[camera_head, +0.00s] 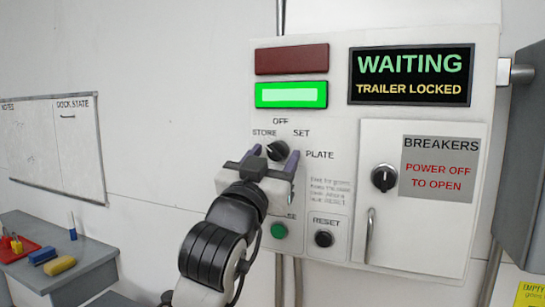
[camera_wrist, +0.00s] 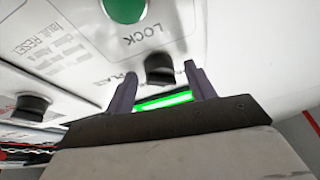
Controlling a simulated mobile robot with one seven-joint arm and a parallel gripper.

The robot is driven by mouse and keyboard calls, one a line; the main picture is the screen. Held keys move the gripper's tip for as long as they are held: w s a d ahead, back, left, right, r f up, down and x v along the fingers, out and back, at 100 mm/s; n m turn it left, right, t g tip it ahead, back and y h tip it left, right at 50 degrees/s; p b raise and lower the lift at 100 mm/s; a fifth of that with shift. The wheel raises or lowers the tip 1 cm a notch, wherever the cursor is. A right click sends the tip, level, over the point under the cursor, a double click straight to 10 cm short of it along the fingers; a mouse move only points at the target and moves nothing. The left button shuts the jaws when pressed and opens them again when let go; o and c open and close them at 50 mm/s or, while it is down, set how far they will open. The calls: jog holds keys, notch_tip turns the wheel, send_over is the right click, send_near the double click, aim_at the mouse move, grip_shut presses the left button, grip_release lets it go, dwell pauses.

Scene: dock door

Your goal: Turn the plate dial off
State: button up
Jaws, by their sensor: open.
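The plate dial (camera_head: 278,150) is a small black knob on the white control panel, with the labels STORE, OFF and SET around its top and PLATE to its right. It seems to tilt toward upper left, near STORE, but its exact setting is hard to tell. My gripper (camera_head: 274,160) is open at the dial, one purple-grey finger on each side. In the wrist view the black knob (camera_wrist: 159,68) shows between and just beyond the open fingertips of my gripper (camera_wrist: 160,78); contact cannot be told. My gripper hides the panel just below the dial.
Above the dial are a dark red lamp (camera_head: 291,59) and a lit green lamp (camera_head: 291,95). A display (camera_head: 411,76) reads WAITING, TRAILER LOCKED. Below are a green button (camera_head: 279,231) and a black reset knob (camera_head: 324,239). The breaker door (camera_head: 420,235) has a knob and handle.

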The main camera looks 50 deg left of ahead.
jog(key=c, duration=1)
jog(key=shift+o, duration=0.2)
jog(key=shift+f+m, duration=0.1)
jog(key=shift+m, duration=0.2)
jog(key=shift+f+m+t+h+b, duration=0.1)
jog(key=shift+m+t+h+b, duration=0.3)
jog(key=shift+m+h+b, duration=0.55)
jog(key=m+h+b, duration=0.1)
jog(key=m+b, duration=0.1)
jog(key=m, duration=0.2)
jog(key=shift+s+a+t, duration=0.1)
jog(key=shift+a+t, duration=0.05)
jog(key=shift+t, duration=0.15)
jog(key=m+h, duration=0.1)
jog(key=m, duration=0.1)
jog(key=m+h+b, duration=0.1)
jog(key=m, duration=0.2)
jog(key=m+h+b, duration=0.1)
jog(key=m+h, duration=0.1)
jog(key=shift+s+a+r, duration=0.1)
jog(key=shift+a+r, duration=0.05)
jog(key=shift+r, duration=0.2)
jog(key=shift+m, duration=0.25)
jog(key=o, duration=1)
jog(key=shift+c, duration=0.2)
